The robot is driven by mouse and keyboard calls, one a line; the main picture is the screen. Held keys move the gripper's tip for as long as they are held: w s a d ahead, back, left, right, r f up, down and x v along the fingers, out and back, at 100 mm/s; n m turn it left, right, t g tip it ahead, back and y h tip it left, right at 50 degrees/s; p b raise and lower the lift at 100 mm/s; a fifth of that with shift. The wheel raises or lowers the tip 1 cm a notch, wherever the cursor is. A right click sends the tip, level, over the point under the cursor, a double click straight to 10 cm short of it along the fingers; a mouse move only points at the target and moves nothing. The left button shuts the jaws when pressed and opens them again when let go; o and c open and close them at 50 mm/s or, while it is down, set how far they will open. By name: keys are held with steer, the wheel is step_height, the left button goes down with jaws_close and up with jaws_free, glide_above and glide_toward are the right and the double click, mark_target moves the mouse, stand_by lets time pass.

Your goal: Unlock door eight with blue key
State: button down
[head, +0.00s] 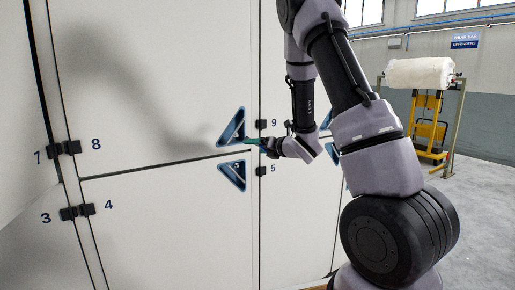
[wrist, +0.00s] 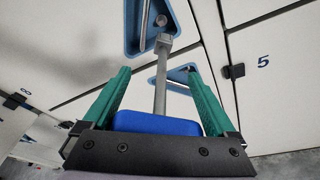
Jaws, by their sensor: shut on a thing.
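Door eight (head: 160,75) is a closed off-white panel labelled 8 at its lower left, with a blue triangular lock recess (head: 230,129) at its lower right corner. My gripper (head: 259,141) is beside that recess in the head view. In the wrist view my gripper (wrist: 158,78) has green fingers shut on the blue handle of the blue key (wrist: 156,124). The key's grey shaft (wrist: 160,85) points at the round lock stud (wrist: 161,20) inside the recess (wrist: 140,35). Its square end is at or just short of the stud; I cannot tell whether they touch.
A second triangular recess (head: 232,175) is just below, on door four (head: 165,225). Doors nine and five adjoin on the right, with black hinges (head: 261,171) close to my gripper. A yellow stand with a white roll (head: 419,73) is at the right; the floor before it is clear.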

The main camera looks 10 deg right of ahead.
steer(key=shift+d+m+y, duration=0.15)
steer(key=shift+m+y, duration=0.35)
steer(key=shift+m, duration=0.6)
steer(key=shift+m+y, duration=0.4)
steer(key=shift+m, duration=0.4)
steer(key=m, duration=0.2)
steer(key=shift+m+t+y, duration=0.3)
steer(key=shift+m, duration=0.1)
steer(key=shift+a+m, duration=0.2)
steer(key=shift+m, duration=0.5)
